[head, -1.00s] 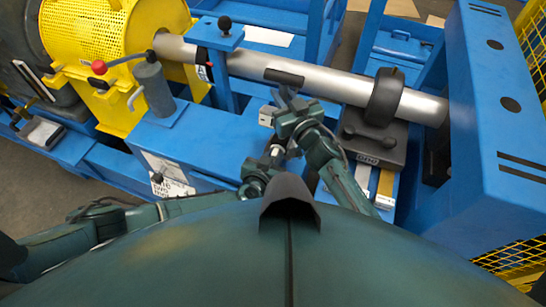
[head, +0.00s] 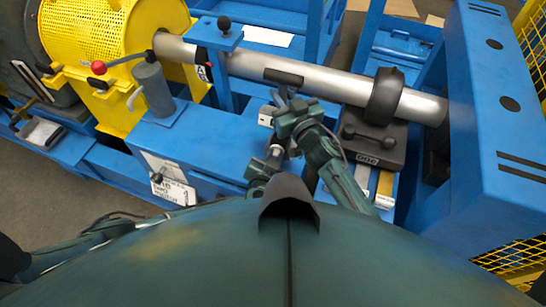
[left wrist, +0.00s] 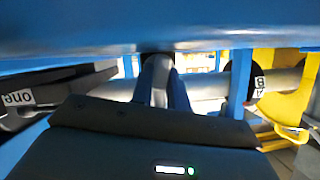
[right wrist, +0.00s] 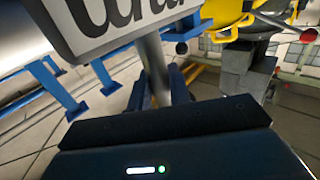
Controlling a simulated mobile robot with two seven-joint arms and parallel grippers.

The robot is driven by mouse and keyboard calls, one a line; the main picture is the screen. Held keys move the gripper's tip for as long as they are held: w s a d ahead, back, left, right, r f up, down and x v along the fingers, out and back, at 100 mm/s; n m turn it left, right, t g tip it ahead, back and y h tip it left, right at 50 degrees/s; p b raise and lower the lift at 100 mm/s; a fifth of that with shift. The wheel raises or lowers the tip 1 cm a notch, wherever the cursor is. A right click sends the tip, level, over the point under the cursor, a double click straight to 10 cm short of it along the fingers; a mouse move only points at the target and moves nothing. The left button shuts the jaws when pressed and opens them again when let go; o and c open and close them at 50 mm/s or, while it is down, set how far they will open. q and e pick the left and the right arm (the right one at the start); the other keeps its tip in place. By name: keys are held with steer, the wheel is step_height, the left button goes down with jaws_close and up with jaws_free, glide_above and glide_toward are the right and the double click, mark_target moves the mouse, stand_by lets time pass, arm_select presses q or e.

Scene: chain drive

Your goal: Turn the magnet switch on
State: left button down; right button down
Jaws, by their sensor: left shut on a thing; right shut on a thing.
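A dark block (head: 376,143) with black knobs or a lever and a small white label sits under a black ring (head: 384,96) on the steel shaft; I cannot tell surely whether the magnet switch is on it. My right gripper (head: 286,104) is left of the block, shut on a grey stem with a black crossbar (head: 284,76). My left gripper (head: 272,154) is just below it, shut on a pale metal piece that also shows in the left wrist view (left wrist: 155,82). In the right wrist view a metal rod (right wrist: 152,62) stands between the fingers, beneath a lettered white plate (right wrist: 120,20).
The steel shaft (head: 330,81) crosses behind my grippers. A blue housing (head: 500,130) stands at the right and a yellow perforated guard (head: 85,40) at the left.

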arm_select(q)
steer(key=shift+f+m+y, duration=0.1)
steer(key=shift+m+y, duration=0.4)
steer(key=shift+m, duration=0.3)
steer(key=shift+t, duration=0.4)
steer(key=c, duration=1.4)
jaws_free()
steer(key=shift+o, duration=0.2)
steer(key=shift+d, duration=0.1)
steer(key=shift+s, duration=0.55)
steer(key=v, duration=1.1)
steer(key=shift+r, duration=0.25)
steer(key=shift+w, duration=0.1)
steer(key=shift+c, duration=0.6)
